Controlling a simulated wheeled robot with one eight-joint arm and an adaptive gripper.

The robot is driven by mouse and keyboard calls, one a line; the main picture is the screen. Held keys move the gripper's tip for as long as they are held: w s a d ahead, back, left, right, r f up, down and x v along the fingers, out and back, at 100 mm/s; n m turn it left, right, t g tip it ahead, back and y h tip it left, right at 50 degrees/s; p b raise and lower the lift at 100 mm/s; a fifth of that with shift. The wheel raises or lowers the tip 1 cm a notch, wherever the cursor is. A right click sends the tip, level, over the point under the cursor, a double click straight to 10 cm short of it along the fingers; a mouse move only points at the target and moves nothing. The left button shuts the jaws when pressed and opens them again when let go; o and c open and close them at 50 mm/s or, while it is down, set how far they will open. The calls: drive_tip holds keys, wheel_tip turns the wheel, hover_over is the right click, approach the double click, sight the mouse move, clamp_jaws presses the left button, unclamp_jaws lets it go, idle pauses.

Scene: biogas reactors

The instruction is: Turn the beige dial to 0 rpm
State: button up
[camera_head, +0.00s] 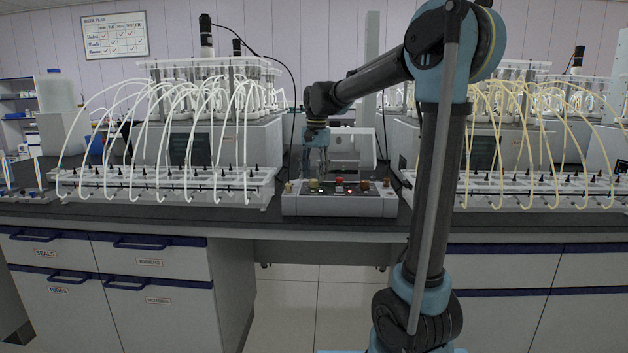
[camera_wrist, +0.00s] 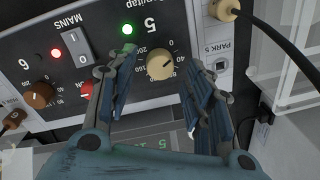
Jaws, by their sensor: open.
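The beige dial (camera_wrist: 160,67) sits on the control panel's face in the wrist view, below a green lamp (camera_wrist: 127,30) and the large number 5. Printed scale numbers ring it, and a dark mark shows on its face; I cannot tell exactly which number it points at. My gripper (camera_wrist: 158,58) is open, with one finger on each side of the dial and a gap to each. In the head view the dial (camera_head: 313,184) is small at the left of the control box (camera_head: 340,208), and my gripper (camera_head: 316,163) is just above it.
A brown dial (camera_wrist: 38,94), a red lamp (camera_wrist: 56,53) and a MAINS switch (camera_wrist: 78,45) share the panel. A beige plug with a black cable (camera_wrist: 226,9) is at the panel's edge. Tube racks (camera_head: 165,188) (camera_head: 515,190) flank the control box on the bench.

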drive_tip(key=shift+f, duration=1)
drive_tip(key=c, duration=1)
drive_tip(key=shift+c, duration=0.2)
drive_tip(key=shift+w+n, duration=0.1)
drive_tip(key=shift+n, duration=1.6)
drive_tip(key=shift+c, duration=0.2)
drive_tip(key=o, duration=1.1)
